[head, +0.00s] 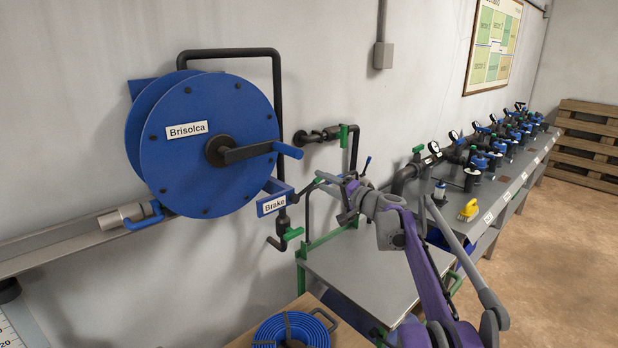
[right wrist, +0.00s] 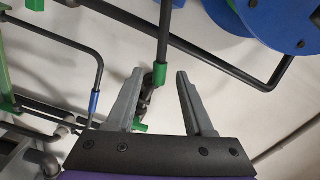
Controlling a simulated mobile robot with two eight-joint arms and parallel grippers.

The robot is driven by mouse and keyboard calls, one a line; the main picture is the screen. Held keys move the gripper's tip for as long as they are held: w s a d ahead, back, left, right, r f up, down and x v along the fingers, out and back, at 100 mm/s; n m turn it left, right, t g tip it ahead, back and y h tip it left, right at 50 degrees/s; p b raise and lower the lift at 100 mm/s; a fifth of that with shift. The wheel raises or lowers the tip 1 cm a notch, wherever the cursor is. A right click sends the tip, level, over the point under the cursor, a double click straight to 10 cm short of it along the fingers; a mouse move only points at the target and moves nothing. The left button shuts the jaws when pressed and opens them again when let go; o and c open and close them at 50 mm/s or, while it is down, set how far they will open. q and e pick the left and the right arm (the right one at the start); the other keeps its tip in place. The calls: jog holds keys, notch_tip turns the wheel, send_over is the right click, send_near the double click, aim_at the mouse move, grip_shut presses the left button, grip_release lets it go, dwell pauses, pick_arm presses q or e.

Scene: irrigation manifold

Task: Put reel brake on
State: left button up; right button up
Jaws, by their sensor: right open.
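The big blue reel (head: 205,145), labelled Brisolca, hangs on the wall with a black crank and a blue crank handle (head: 288,150). A blue bracket with a Brake label (head: 272,205) sits at its lower right. Below it is a black pipe piece with a green handle (head: 292,233). My right gripper (head: 332,198) is just right of the bracket, apart from it. In the right wrist view its two grey fingers (right wrist: 158,88) are spread with nothing held. Between them, farther off, shows a dark fitting with green parts. The reel's edge (right wrist: 285,20) is at upper right. My left gripper is not in view.
A black tube frame (head: 278,90) surrounds the reel's right side. A pipe with a green-handled valve (head: 343,135) comes from the wall behind my right arm. A grey table (head: 345,265) is below. A coiled blue hose (head: 290,330) lies at the front.

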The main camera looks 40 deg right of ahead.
jog(key=w, duration=0.5)
jog(key=shift+w+a, duration=0.25)
jog(key=shift+w, duration=0.15)
grip_shut()
dwell(1.0)
